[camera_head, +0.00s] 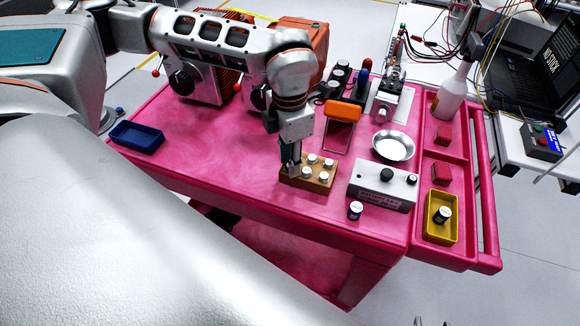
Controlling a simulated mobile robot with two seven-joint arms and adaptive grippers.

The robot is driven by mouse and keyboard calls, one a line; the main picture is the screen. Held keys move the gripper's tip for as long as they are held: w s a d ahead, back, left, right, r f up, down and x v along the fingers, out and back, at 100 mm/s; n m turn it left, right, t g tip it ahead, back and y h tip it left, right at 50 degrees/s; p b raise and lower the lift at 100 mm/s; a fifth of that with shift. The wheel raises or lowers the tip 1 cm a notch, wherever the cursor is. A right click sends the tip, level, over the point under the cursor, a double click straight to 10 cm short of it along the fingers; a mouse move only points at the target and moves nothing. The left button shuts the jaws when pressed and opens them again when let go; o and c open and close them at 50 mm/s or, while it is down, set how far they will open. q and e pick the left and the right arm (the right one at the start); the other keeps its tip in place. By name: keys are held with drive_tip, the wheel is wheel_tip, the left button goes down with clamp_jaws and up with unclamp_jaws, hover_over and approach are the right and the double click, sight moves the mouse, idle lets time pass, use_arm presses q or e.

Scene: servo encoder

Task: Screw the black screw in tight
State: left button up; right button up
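No loose black screw can be made out. Black knobs (386,175) stand on the grey box (372,192) at the front right of the pink cart, and I cannot tell whether one is the black screw. My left gripper (291,168) points down at the left end of a wooden block (296,179) holding several white-capped pieces (323,178). Its fingertips are small and partly merge with the block, so I cannot tell whether they hold anything. Two small dark tips at the bottom edge may be my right gripper (431,322), mostly out of frame.
A small white-topped vial (355,210) stands by the cart's front edge. A yellow tray (429,232) holds another vial. A metal bowl (393,147), an orange-topped stand (342,111) and a spray bottle (452,95) stand behind. A blue tray (137,137) lies left, with clear pink surface beside it.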

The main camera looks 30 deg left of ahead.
use_arm(q)
drive_tip(key=c, duration=0.7)
drive_tip(key=shift+r, duration=0.1)
wheel_tip(320, 180, up, 2)
drive_tip(key=shift+p, duration=0.7)
drive_tip(key=shift+r+p, duration=0.85)
drive_tip(key=shift+r, duration=0.6)
